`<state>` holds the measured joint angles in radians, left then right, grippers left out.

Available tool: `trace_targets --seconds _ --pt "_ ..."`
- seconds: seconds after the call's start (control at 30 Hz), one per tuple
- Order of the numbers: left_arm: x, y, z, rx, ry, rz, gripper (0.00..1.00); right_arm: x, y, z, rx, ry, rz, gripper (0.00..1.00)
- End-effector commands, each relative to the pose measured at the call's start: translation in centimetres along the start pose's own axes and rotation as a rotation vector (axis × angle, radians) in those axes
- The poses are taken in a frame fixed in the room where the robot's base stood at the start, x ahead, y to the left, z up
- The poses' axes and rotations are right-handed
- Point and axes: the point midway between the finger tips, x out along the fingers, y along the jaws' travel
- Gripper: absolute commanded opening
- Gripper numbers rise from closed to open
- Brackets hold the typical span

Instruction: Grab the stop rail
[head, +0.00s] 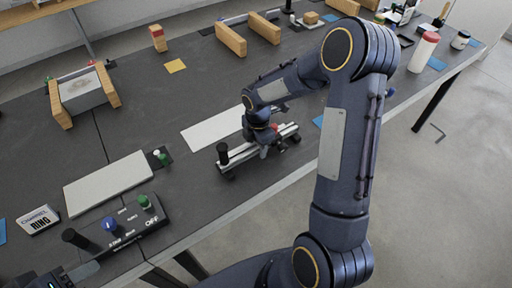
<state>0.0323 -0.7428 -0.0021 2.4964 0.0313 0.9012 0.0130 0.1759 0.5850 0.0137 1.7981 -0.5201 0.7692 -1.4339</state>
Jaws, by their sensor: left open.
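A silver rail with a black upright knob at its left end, which looks like the stop rail (241,157), lies on the dark bench near its front edge. My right gripper (264,151) points down at the middle of this rail and overlaps it in the picture. Its fingers are small and partly hidden, so I cannot tell whether they are closed on the rail. My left gripper (72,276) shows only partly at the bottom left corner, open, below the control box and far from the rail.
A control box (128,226) with blue and green buttons stands at the front left. White plates (108,183) lie on the bench (170,100). A grey block between wooden bars (82,92) stands at the left. Wooden bars (231,40) and bottles (424,52) stand further back.

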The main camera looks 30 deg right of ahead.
Motion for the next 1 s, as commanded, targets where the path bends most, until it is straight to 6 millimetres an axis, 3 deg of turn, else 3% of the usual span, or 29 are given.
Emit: trace_targets --seconds 0.07,0.3,0.73,1.0 --pt "0.0 0.0 0.0 0.000 0.000 0.000 0.50 0.0 0.0 0.0 0.000 0.000 0.000 0.32" --pt "0.0 0.0 0.0 0.000 0.000 0.000 0.50 0.0 0.0 0.0 0.000 0.000 0.000 0.00" --pt "0.0 0.0 0.0 0.000 0.000 0.000 0.50 -0.5 0.1 0.0 0.000 0.000 0.004 0.00" --pt "0.0 0.0 0.0 0.000 0.000 0.000 0.50 -3.9 -0.4 -0.1 0.000 -0.001 0.006 0.00"
